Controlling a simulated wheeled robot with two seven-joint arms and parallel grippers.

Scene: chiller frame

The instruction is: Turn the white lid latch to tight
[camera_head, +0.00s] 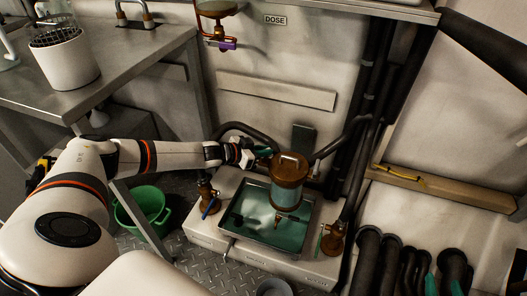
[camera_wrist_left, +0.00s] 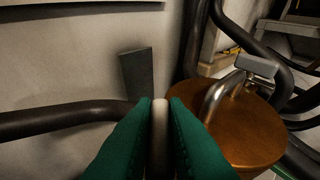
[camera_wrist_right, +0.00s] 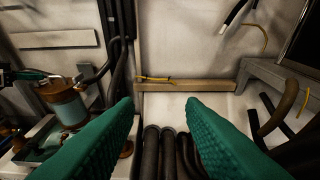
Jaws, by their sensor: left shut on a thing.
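A canister (camera_head: 287,194) with a copper-brown lid (camera_head: 291,164) stands above a teal tray in the head view. The lid fills the right middle of the left wrist view (camera_wrist_left: 238,130), with a curved grey metal piece (camera_wrist_left: 228,88) on top. My left gripper (camera_head: 264,153) reaches in at the lid's left side. My right gripper (camera_wrist_right: 160,105) is open and empty, away to the right of the canister (camera_wrist_right: 68,105).
The metal tray (camera_head: 312,226) sits in a white base, flanked by brass valves (camera_head: 332,240). Dark pipes (camera_head: 361,150) rise behind and right of the canister. A green bucket (camera_head: 148,205) stands on the floor at left. A wooden ledge (camera_head: 440,188) runs along the right wall.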

